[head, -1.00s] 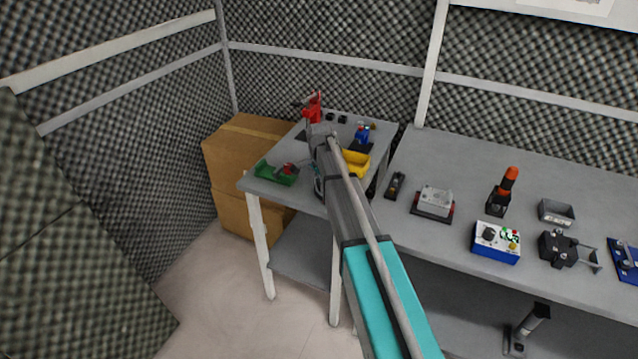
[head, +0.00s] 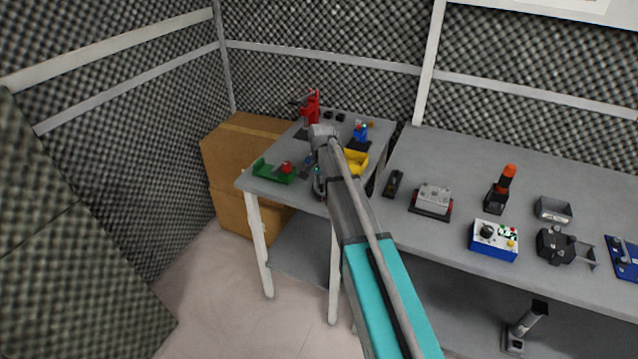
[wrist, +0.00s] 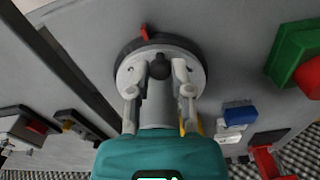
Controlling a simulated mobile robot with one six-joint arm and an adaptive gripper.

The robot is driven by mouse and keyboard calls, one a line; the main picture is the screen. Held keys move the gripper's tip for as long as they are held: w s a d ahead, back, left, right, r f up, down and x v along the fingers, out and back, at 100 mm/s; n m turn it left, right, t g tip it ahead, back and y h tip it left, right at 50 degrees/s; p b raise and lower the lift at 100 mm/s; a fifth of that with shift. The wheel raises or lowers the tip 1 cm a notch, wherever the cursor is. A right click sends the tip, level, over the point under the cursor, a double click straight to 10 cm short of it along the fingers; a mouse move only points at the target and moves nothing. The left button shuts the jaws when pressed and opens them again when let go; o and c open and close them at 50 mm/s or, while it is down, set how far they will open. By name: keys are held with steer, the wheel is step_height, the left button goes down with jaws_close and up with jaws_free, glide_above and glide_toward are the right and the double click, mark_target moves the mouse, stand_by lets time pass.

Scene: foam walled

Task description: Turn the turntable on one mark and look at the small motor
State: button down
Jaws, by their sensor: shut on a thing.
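The turntable (wrist: 203,80) is a round light-grey disc with a dark rim and a red mark at its edge in the wrist view. My gripper (wrist: 155,72) is down at the disc, one finger on each side of its middle, and is shut on it. A grey cylinder with a round black end (wrist: 160,68) shows between the fingers; it may be the small motor, but my gripper body hides part of it. In the head view my arm covers most of the turntable on the left table.
On the left table stand a green holder (head: 266,171) with a red part, a yellow bin (head: 362,160), a blue device (head: 360,132) and a red device (head: 313,104). The right bench holds a blue-and-white control box (head: 494,241) and several fixtures. Cardboard boxes (head: 226,152) stand behind.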

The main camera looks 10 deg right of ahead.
steer(key=shift+s+d+n, duration=0.2)
steer(key=shift+d+n, duration=0.15)
steer(key=shift+n, duration=0.6)
steer(key=shift+s+d+n, duration=0.2)
steer(key=shift+d+n, duration=0.2)
steer(key=shift+n, duration=0.6)
steer(key=shift+s+d+n, duration=0.2)
steer(key=shift+d+n, duration=0.15)
steer(key=shift+n, duration=0.6)
steer(key=shift+s+d+n, duration=0.1)
steer(key=shift+d+n, duration=0.25)
steer(key=shift+n, duration=0.4)
steer(key=shift+d+n, duration=0.3)
steer(key=shift+n, duration=0.45)
steer(key=shift+d+n, duration=0.4)
steer(key=shift+n, duration=0.7)
steer(key=shift+d, duration=0.1)
steer(key=c, duration=0.5)
jaws_free()
steer(key=shift+c, duration=0.2)
steer(key=s+a+r+p, duration=0.1)
steer(key=s+a, duration=0.2)
steer(key=s, duration=1)
steer(key=s+a+r+m+p, duration=0.1)
steer(key=s+a+r+p, duration=0.1)
steer(key=s, duration=1.1)
steer(key=shift+s+a+r+m, duration=0.25)
steer(key=shift+s+a+m, duration=0.1)
steer(key=shift+a, duration=0.2)
